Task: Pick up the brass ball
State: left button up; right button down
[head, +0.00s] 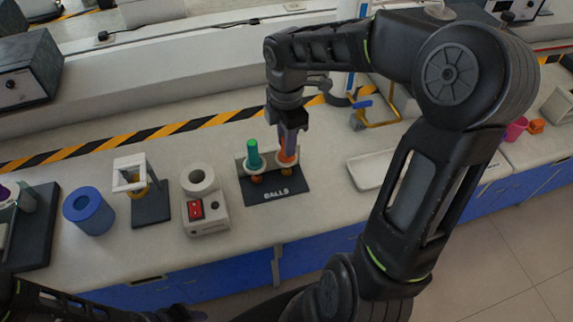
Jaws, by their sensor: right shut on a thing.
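A dark stand marked "BALLS" (274,197) is on the bench, with two pale rings on it. A green upright cylinder (254,155) is at its left ring, and an orange upright piece (287,157) is at its right ring. My right gripper (290,146) points down over the right ring, shut on the orange piece. Small orange-brown round shapes show under both rings. I cannot tell whether one is the brass ball. Part of my left arm is at the bottom left edge; its gripper (181,313) is dark and unclear.
Left of the stand are a white box with a red switch (196,210), a white frame on a dark base (151,207) and a blue cylinder (90,212). A white tray (367,171) is to the right. Striped tape (180,127) runs behind.

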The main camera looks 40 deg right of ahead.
jog(key=shift+r, duration=0.15)
notch_tip(320, 180, up, 10)
jog(key=shift+f+b, duration=0.1)
jog(key=shift+b, duration=0.2)
dwell(0.4)
dwell(0.5)
jog(key=shift+r+p, duration=0.95)
jog(key=shift+r, duration=0.05)
